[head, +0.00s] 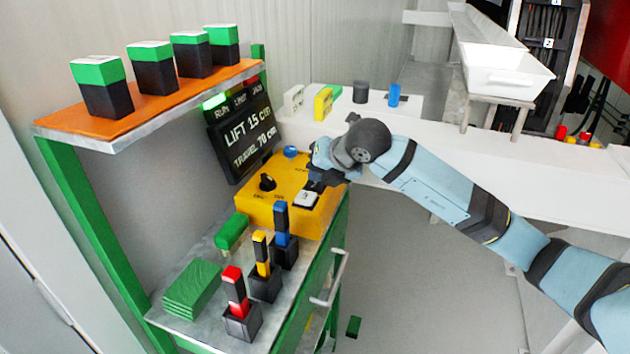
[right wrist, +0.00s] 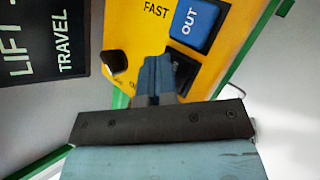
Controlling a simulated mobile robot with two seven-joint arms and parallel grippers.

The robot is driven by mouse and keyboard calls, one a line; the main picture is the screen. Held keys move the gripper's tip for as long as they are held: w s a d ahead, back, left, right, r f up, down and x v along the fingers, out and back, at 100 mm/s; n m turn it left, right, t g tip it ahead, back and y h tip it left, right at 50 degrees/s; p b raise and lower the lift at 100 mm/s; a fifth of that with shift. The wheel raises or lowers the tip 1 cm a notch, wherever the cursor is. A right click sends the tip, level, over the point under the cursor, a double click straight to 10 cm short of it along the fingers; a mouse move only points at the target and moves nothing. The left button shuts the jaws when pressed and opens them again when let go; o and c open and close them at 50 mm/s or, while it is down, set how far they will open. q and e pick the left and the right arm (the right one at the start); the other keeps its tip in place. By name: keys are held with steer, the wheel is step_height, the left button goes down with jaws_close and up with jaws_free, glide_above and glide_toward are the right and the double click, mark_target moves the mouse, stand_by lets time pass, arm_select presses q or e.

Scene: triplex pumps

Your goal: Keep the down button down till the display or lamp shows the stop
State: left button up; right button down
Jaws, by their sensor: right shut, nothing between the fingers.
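The yellow control box (head: 262,212) stands on the bench, with a black knob (head: 267,182) and a white button (head: 306,198). My right gripper (head: 316,185) is shut and empty, fingertips down over the box's right part. In the right wrist view, the shut fingers (right wrist: 158,72) are over or beside a dark button (right wrist: 182,70), next to a blue button marked OUT (right wrist: 193,26). The fingers cover part of the dark button; I cannot read its label or tell whether they touch it. The display (head: 245,132) reads LIFT 15 cm and TRAVEL 70 cm. A green lamp (head: 214,101) glows above RUN. My left gripper is not in view.
Red, yellow and blue-topped handles in black holders (head: 265,285) stand in front of the box. Green plates (head: 192,290) lie at the bench's left. An orange shelf (head: 150,110) with green-and-black blocks overhangs at left. A white counter (head: 430,140) lies behind my right arm.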

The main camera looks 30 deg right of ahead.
stand_by(0.6)
steer(key=shift+r+p, duration=0.45)
steer(key=shift+r, duration=0.45)
steer(key=shift+r, duration=0.4)
steer(key=shift+r+p, duration=1.4)
steer(key=shift+r, duration=0.75)
steer(key=shift+f, duration=0.1)
